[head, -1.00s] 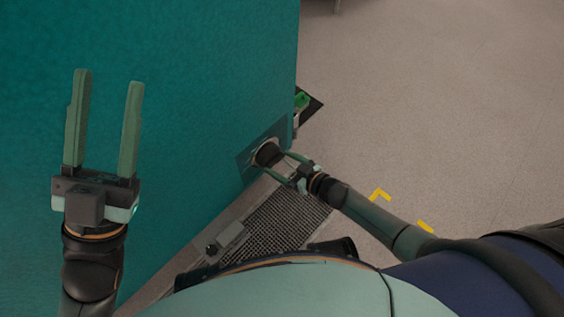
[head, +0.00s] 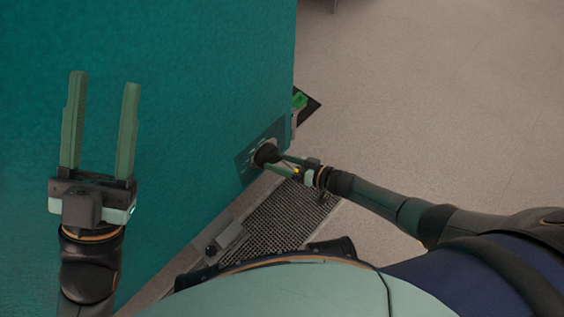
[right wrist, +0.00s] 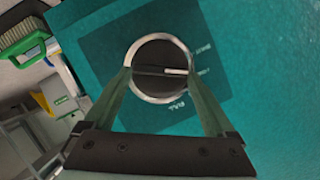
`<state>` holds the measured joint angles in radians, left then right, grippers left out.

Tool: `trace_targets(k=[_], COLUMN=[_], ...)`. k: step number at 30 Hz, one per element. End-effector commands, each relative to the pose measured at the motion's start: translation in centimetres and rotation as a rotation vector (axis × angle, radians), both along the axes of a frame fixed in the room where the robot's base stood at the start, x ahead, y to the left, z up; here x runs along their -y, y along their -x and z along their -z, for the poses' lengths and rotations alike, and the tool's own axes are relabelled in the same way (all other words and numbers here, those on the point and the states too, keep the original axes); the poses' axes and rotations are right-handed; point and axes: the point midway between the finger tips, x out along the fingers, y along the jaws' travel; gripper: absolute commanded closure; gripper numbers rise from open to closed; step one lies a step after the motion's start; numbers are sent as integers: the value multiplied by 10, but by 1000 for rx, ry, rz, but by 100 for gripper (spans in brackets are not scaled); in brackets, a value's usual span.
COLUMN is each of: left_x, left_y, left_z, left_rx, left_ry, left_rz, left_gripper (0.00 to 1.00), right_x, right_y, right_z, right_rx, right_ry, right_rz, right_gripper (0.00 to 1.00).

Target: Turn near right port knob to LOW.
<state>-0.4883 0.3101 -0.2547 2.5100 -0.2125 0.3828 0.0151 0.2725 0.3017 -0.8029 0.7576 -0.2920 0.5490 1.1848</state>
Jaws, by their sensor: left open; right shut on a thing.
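The round dark knob (head: 264,154) sits on a dark plate (head: 246,170) on the side of the teal chamber, near its lower corner. In the right wrist view the knob (right wrist: 158,84) has a silver ring and a pale pointer line aimed to the right, toward the middle one of the small printed labels. The labels are too small and turned to read surely. My right gripper (right wrist: 160,72) is shut on the knob, one finger on each side. My left gripper (head: 103,84) is open and empty, in front of the teal wall.
A dark floor grate (head: 285,220) lies below the knob. A green item (head: 299,101) shows past the chamber's corner. In the right wrist view a green-and-tan brush (right wrist: 22,40) shows at upper left. The floor to the right is clear.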

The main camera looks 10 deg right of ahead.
Motion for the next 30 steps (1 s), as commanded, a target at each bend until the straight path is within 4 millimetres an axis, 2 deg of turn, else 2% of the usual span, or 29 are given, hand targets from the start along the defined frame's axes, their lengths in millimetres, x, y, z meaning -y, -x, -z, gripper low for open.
trace_targets(k=[10, 11, 13, 23, 30], left_x=[1, 1, 1, 1, -2], left_y=[0, 0, 0, 1, 2], left_z=[0, 0, 0, -5, -34], left_rx=[-1, -1, -1, 0, 6], left_ry=[-1, -1, 0, 4, 26], left_rz=[3, 3, 3, 6, 14], left_gripper=[50, 50, 50, 50, 50], right_x=[1, 1, 1, 5, 35], right_y=[2, 2, 1, 5, 34], right_z=[1, 1, 1, -3, -21], right_rx=[-4, -4, -3, -2, -5], right_ry=[1, 1, 1, 2, 3], right_rz=[-2, -2, -1, -1, 0], right_gripper=[66, 7, 0, 0, 0])
